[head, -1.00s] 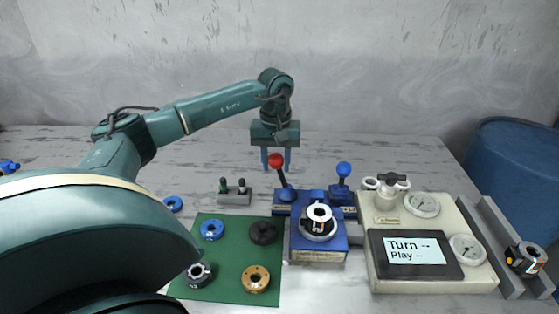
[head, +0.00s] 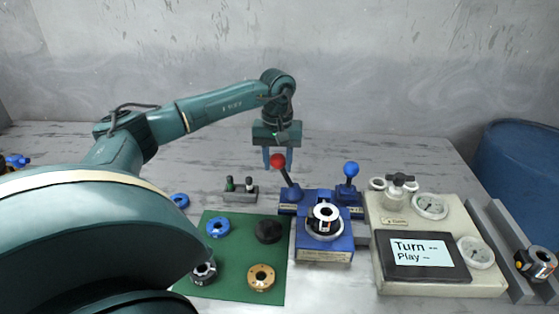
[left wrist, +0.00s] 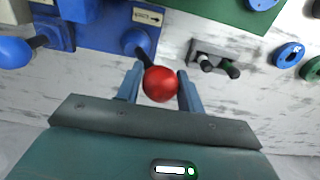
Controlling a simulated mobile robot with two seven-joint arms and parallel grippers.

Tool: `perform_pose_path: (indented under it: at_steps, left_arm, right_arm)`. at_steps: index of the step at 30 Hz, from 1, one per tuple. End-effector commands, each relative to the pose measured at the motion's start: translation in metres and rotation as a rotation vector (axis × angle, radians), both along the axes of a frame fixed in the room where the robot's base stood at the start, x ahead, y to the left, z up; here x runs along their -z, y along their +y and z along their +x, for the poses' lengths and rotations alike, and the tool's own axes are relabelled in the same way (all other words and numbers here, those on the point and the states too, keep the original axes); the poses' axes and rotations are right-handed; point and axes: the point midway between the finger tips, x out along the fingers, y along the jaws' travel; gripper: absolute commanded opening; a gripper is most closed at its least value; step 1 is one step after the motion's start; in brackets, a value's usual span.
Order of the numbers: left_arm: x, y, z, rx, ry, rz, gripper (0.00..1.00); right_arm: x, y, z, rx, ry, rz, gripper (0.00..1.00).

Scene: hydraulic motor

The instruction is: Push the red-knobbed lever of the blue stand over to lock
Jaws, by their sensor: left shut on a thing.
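The blue stand (head: 324,254) is on the table right of the green mat and holds a ring-shaped part with a white top. Its red-knobbed lever (head: 278,161) rises at the stand's back left and leans left. A "LOCK" label with an arrow (left wrist: 148,16) shows near the lever's foot. My right gripper is not in view.
A blue-knobbed lever (head: 351,169) stands right of the red one. A beige gauge panel with a screen (head: 394,285) is further right. A small grey block with two pegs (head: 240,194) stands left. Several rings lie on or near the green mat (head: 240,230).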

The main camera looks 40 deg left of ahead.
Motion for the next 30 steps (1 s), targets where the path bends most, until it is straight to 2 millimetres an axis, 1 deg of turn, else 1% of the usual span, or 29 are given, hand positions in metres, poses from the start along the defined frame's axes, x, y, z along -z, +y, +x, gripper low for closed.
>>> perform_pose_path:
  at_steps: [18, 30]
  left_arm:
    - [0.011, 0.012, -0.012, -0.003, 0.014, 0.008, 0.28]
    - [0.013, 0.014, -0.013, -0.005, 0.021, 0.010, 0.28]
  right_arm:
    - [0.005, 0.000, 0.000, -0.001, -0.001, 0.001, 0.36]
    - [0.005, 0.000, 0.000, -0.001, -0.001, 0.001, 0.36]
